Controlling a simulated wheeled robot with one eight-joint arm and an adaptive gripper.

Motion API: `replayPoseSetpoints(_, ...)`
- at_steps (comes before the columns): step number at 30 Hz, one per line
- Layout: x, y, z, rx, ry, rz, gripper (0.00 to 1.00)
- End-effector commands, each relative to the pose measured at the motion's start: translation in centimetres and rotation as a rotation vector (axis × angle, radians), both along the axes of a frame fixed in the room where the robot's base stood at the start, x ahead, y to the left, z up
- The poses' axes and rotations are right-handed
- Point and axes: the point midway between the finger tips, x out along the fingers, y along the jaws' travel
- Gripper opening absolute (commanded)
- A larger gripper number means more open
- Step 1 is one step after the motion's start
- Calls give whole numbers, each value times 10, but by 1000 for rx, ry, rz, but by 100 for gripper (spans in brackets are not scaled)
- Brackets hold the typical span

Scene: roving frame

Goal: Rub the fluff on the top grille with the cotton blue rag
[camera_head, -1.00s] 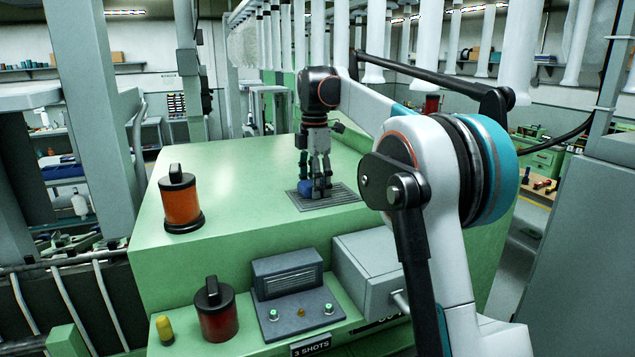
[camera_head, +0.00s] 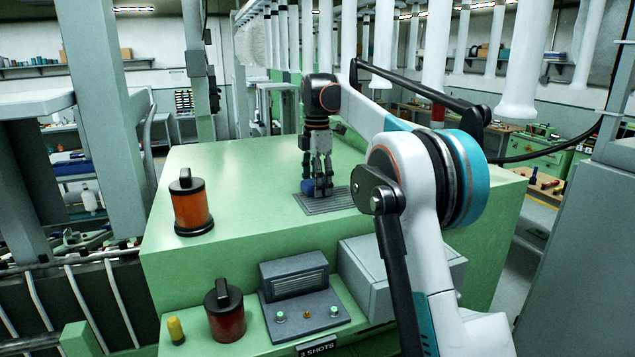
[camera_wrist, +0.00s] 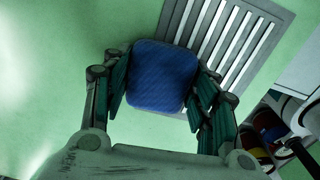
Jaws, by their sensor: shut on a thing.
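My gripper (camera_head: 318,188) is shut on the blue rag (camera_head: 307,187), pointing down over the green machine top. The rag also shows in the wrist view (camera_wrist: 162,76) as a rounded blue pad between the fingers (camera_wrist: 160,90). The top grille (camera_head: 335,201) is a grey slotted plate set in the green top; in the wrist view (camera_wrist: 236,38) its bars run beside and behind the rag. The rag is at the grille's left edge in the head view; I cannot tell whether it touches. No fluff can be made out on the visible bars.
An orange canister (camera_head: 192,206) with a black lid stands on the green top (camera_head: 240,165), left of the grille. Below are a red canister (camera_head: 226,315), a control box (camera_head: 300,300), a yellow knob (camera_head: 175,330) and a grey box (camera_head: 400,262). The top around the canister is clear.

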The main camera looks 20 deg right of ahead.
Motion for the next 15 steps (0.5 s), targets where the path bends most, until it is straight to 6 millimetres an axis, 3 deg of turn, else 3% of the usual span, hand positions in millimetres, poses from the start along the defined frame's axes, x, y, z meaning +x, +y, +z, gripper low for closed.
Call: replayPoseSetpoints(15, 0, 0, 47, 0, 0, 0, 35)
